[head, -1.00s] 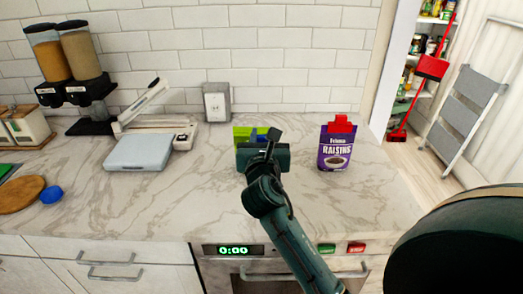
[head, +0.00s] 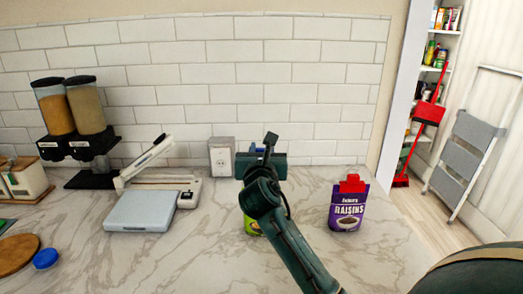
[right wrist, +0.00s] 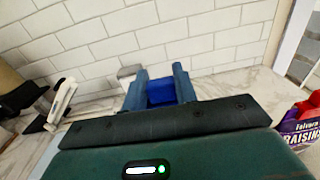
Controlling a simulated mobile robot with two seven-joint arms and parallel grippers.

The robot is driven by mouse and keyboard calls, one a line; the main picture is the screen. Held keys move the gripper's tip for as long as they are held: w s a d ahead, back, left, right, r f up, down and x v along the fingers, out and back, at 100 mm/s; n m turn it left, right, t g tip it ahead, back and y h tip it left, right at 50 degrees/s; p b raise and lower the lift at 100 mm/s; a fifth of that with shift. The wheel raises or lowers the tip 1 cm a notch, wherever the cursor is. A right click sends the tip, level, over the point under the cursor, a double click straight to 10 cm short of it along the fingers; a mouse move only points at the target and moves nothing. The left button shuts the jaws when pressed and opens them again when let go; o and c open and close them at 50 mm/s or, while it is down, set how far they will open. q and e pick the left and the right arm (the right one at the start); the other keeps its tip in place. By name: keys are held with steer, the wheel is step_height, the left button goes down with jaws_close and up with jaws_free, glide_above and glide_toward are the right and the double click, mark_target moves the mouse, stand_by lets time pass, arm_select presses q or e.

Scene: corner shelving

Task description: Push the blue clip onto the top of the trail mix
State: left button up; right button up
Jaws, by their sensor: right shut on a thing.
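My right gripper (right wrist: 160,78) is shut on the blue clip (right wrist: 161,92), which sits between the two fingers in the right wrist view. In the head view the right gripper (head: 262,162) is seen from behind, and its body hides the clip. A green-yellow bag (head: 250,228), likely the trail mix, stands on the counter below the gripper in the picture. My right arm hides most of it, including its top. Whether the clip touches the bag cannot be told. My left gripper is not in view.
A purple raisins bag (head: 347,210) with a red clip (head: 352,184) stands right of my arm. A kitchen scale (head: 140,211), a white lever device (head: 150,165) and dispensers (head: 75,115) are at left. An outlet box (head: 222,157) stands by the wall. The front counter is largely clear.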

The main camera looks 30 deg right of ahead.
step_height(320, 180, down, 3)
steer(key=shift+b, duration=0.6)
steer(key=shift+f+b, duration=0.5)
steer(key=shift+f, duration=0.65)
arm_select(q)
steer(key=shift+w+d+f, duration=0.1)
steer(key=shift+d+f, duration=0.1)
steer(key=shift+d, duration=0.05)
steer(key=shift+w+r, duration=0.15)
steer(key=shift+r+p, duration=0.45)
steer(key=shift+p, duration=0.1)
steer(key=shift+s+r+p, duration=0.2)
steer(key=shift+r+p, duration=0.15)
steer(key=shift+p, duration=0.15)
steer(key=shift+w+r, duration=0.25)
